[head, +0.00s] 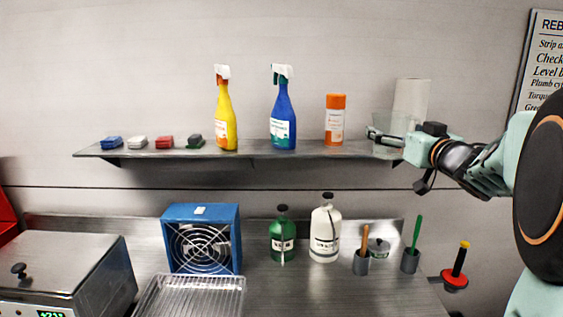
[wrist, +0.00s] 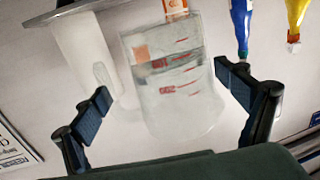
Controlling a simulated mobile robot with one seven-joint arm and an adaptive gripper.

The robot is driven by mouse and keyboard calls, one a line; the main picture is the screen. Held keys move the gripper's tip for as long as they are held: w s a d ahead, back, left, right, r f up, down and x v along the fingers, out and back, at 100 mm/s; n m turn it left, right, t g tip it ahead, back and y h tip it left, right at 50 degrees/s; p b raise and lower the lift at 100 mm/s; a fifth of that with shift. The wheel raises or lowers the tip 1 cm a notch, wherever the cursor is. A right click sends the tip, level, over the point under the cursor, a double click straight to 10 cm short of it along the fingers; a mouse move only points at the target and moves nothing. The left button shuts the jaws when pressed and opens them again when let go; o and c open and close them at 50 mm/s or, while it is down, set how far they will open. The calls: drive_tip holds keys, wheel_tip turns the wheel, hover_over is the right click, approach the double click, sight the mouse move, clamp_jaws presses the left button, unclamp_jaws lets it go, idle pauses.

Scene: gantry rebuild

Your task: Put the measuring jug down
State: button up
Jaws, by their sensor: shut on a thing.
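The measuring jug (wrist: 168,92) is clear with red markings. In the wrist view it fills the space between the two fingers of my gripper (wrist: 165,92), which is shut on it. In the head view the jug (head: 390,152) is faint at the right end of the wall shelf (head: 230,149), with my gripper (head: 388,138) reaching in from the right. The jug's lower part overlaps the shelf's front edge in the picture. I cannot tell whether its base touches the shelf.
A white roll (head: 411,97) stands behind the jug. An orange-capped canister (head: 335,120), a blue spray bottle (head: 283,115) and a yellow one (head: 226,115) stand to the left. Shelf space shows between canister and jug. Below are bottles and pots on the steel counter (head: 310,290).

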drive_tip(key=a+f+y, duration=0.1)
drive_tip(key=a+f, duration=1)
drive_tip(key=f, duration=0.2)
drive_tip(key=s+a+f+m+h, duration=0.1)
drive_tip(key=s+f+h, duration=0.1)
drive_tip(key=f, duration=0.4)
drive_tip(key=s+a+f+h, duration=0.1)
drive_tip(key=s+a+f, duration=0.1)
drive_tip(key=f, duration=0.5)
drive_tip(key=shift+s+a+m+h, duration=0.2)
drive_tip(key=shift+s+m+h, duration=0.2)
drive_tip(key=shift+s, duration=0.35)
drive_tip(key=shift+s, duration=0.1)
